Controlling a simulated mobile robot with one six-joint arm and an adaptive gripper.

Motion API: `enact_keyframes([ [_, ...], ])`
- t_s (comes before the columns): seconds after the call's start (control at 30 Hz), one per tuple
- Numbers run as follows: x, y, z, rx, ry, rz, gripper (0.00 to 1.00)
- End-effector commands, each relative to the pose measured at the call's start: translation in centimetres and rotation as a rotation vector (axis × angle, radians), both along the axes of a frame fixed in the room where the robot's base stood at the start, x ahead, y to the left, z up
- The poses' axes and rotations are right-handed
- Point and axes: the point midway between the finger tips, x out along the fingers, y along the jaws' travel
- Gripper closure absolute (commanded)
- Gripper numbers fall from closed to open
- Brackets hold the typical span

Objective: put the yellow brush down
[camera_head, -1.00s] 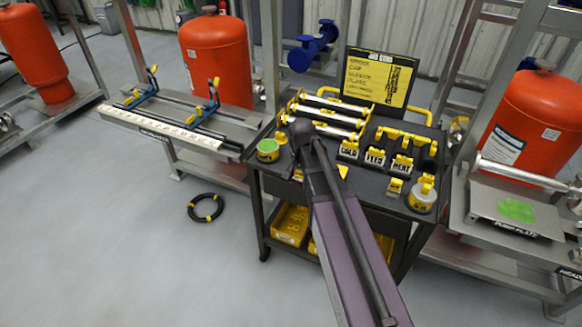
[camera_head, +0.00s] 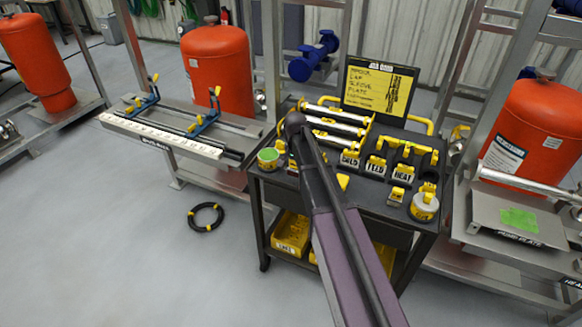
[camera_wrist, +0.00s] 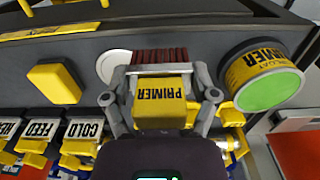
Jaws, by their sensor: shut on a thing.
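The yellow brush (camera_wrist: 160,95) is labelled PRIMER and has dark red bristles. In the wrist view my gripper (camera_wrist: 163,82) is shut on its yellow body, with one finger at each side. The bristles point toward the top of the wrist picture, over the dark cart top (camera_wrist: 205,42). I cannot tell whether the brush touches the cart top. A white round spot (camera_wrist: 112,66) shows beside the bristles, partly hidden by the brush and a finger. In the head view my arm hides the brush and the gripper's fingers.
A primer can with a green top (camera_wrist: 268,90) stands close to the right of my gripper in the wrist view, and at the cart's left in the head view (camera_head: 268,160). A yellow block (camera_wrist: 54,82) and labelled holders (camera_head: 375,168) stand on the other side. A sign board (camera_head: 381,88) stands behind.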

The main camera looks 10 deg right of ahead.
Motion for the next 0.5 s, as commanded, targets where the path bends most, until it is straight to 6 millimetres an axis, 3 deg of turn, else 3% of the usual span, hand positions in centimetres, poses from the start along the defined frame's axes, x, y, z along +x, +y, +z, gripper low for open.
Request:
enact_keyframes([
  [0.03,1.5,0.0,-0.2,0.000,0.000,0.000,0.63],
  [0.2,4.0,0.1,-0.4,0.000,0.000,0.000,0.63],
  [0.5,4.9,0.1,-0.5,0.000,0.000,-0.001,0.63],
])
